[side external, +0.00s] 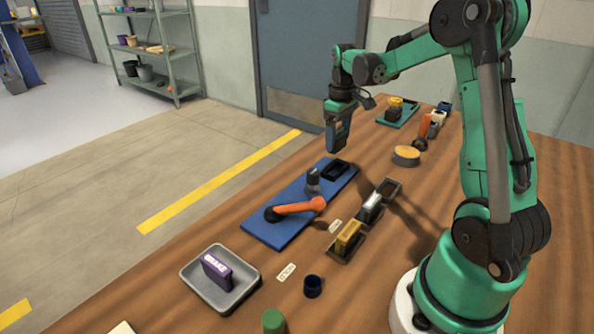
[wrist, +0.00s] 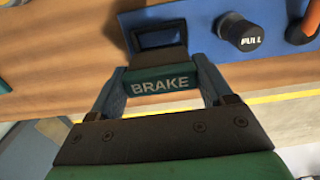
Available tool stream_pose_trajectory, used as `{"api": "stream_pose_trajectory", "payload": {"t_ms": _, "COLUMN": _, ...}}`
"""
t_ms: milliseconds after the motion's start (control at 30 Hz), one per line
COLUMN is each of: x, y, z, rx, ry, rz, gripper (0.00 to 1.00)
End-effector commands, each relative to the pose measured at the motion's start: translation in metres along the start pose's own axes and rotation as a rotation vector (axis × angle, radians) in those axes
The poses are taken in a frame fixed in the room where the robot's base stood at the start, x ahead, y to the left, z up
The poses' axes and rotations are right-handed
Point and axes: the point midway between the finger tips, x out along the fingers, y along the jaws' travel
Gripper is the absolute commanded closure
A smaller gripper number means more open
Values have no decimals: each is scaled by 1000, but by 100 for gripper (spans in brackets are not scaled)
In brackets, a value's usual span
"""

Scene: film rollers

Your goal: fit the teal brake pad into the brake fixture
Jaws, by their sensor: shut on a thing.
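The teal brake pad (wrist: 160,86), lettered BRAKE on one end, sits between the fingers of my gripper (wrist: 158,70) in the wrist view. My gripper is shut on it. In the side view my gripper (side external: 337,147) points down, above and apart from the blue plate. The brake fixture looks like a black rectangular frame (side external: 336,170) at the far end of that plate. In the wrist view the fixture (wrist: 141,38) appears just beyond the pad, which hides part of its near edge. The fixture's opening looks empty.
The blue plate (side external: 258,226) also carries a dark knob (side external: 313,180), lettered PULL, and an orange lever (side external: 298,208). A grey tray (side external: 190,275) holds a purple block (side external: 216,271). Holders with yellow (side external: 349,236) and silver blocks (side external: 371,208) stand right of the plate.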

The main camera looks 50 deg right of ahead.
Motion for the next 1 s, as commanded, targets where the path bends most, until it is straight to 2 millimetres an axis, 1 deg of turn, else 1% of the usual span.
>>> {"api": "stream_pose_trajectory", "payload": {"t_ms": 400, "x": 37, "y": 0, "z": 0, "rx": 0, "ry": 0, "rz": 0, "gripper": 91}}
{"api": "stream_pose_trajectory", "payload": {"t_ms": 600, "x": 52, "y": 0, "z": 0, "rx": 0, "ry": 0, "rz": 0, "gripper": 91}}
{"api": "stream_pose_trajectory", "payload": {"t_ms": 800, "x": 59, "y": 0, "z": 0, "rx": 0, "ry": 0, "rz": 0, "gripper": 91}}
{"api": "stream_pose_trajectory", "payload": {"t_ms": 1000, "x": 60, "y": 0, "z": 0, "rx": 0, "ry": 0, "rz": 0, "gripper": 91}}
